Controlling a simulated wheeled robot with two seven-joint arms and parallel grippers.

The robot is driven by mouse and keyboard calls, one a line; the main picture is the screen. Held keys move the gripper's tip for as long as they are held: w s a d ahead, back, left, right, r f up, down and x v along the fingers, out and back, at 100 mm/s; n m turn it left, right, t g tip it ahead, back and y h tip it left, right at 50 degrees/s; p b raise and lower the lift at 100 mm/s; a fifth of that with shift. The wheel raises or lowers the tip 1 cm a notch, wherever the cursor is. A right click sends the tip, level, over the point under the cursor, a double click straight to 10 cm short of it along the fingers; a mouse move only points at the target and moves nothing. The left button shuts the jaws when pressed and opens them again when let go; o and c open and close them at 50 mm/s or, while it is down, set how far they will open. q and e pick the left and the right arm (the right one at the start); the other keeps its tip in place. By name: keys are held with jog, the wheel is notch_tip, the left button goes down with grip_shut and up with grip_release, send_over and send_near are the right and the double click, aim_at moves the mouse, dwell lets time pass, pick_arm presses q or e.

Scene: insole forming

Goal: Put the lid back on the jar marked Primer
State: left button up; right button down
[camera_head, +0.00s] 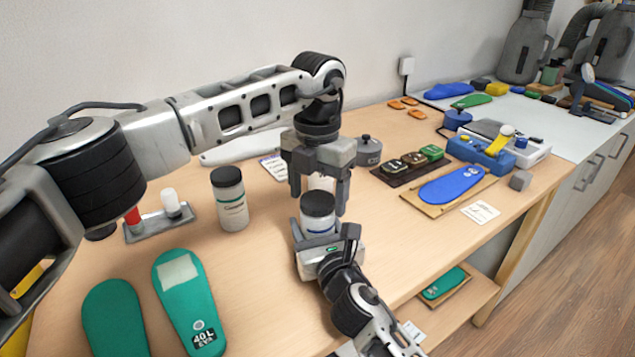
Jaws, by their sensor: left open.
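A white jar (319,227) with a blue-striped label stands upright near the middle of the table. A black lid (318,204) sits on its top; I cannot tell how tightly it is seated. The label is too small to read as Primer. My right gripper (322,238) reaches in from the front, with its fingers around the jar's body, and appears shut on it. My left gripper (320,192) points down just above and behind the lid, its fingers spread apart. Something pale shows between those fingers; I cannot tell what it is.
Another black-lidded jar (230,199) with a green stripe stands to the left. Green insoles (186,300) lie at the front left. The right front tabletop is clear.

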pick_arm(q)
jog(key=c, duration=1)
jog(key=o, duration=1.2)
jog(key=shift+c, duration=0.2)
notch_tip(320, 180, up, 12)
pick_arm(e)
jog(key=shift+c, duration=2.2)
grip_release()
